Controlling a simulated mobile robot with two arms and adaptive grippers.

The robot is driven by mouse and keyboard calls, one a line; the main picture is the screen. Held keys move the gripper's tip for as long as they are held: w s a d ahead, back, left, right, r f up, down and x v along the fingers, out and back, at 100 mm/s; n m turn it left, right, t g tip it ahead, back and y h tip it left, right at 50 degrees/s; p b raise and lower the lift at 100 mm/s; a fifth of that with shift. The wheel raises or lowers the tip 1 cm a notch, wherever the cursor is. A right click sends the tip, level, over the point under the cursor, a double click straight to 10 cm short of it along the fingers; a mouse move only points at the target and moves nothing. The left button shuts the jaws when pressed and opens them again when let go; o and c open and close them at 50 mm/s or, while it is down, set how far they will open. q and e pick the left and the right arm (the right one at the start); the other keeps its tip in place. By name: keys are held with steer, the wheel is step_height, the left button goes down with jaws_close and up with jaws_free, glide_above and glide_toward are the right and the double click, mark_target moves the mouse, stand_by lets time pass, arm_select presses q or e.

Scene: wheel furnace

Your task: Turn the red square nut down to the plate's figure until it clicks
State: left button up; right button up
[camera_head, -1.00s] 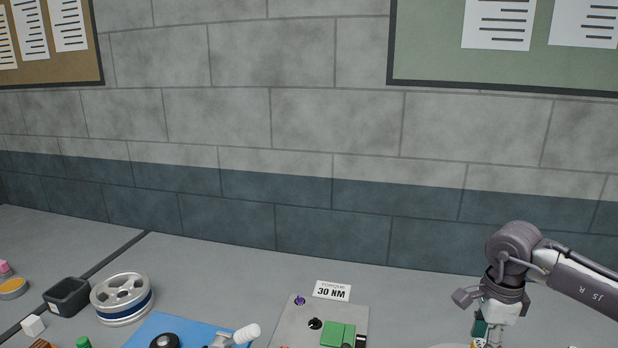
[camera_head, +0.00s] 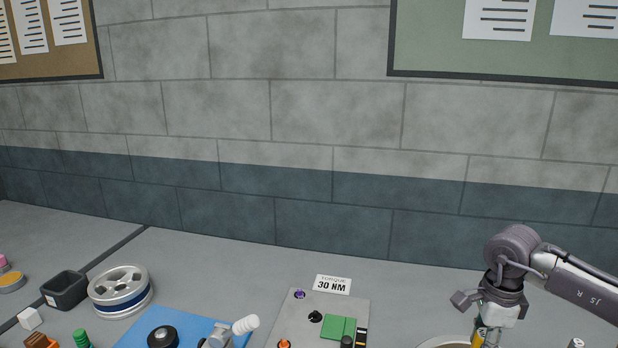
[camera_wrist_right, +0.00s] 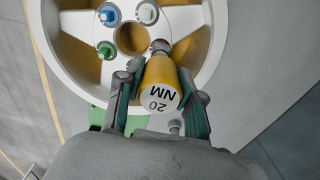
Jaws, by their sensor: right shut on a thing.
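The yellow tool also shows at the lower edge of the head view (camera_head: 479,336). The tool's far end is at a nut seat with a little red (camera_wrist_right: 160,45) on the white spoked wheel (camera_wrist_right: 62,70). The tool covers most of that nut, so its shape is hidden and contact cannot be told. Blue (camera_wrist_right: 108,14), white (camera_wrist_right: 147,13) and green (camera_wrist_right: 106,50) nuts sit around the hub. My left gripper is not in view.
A grey board (camera_head: 290,322) with a green block and knobs stands left of the wheel. A blue mat (camera_head: 190,322), a silver wheel (camera_head: 120,290) and a black bin (camera_head: 65,289) are further left. The bench behind is clear up to the wall.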

jaws_close()
steer(key=shift+r+p, duration=0.5)
steer(key=shift+r, duration=0.4)
steer(key=shift+r+p, duration=2.1)
steer(key=shift+r, duration=1.4)
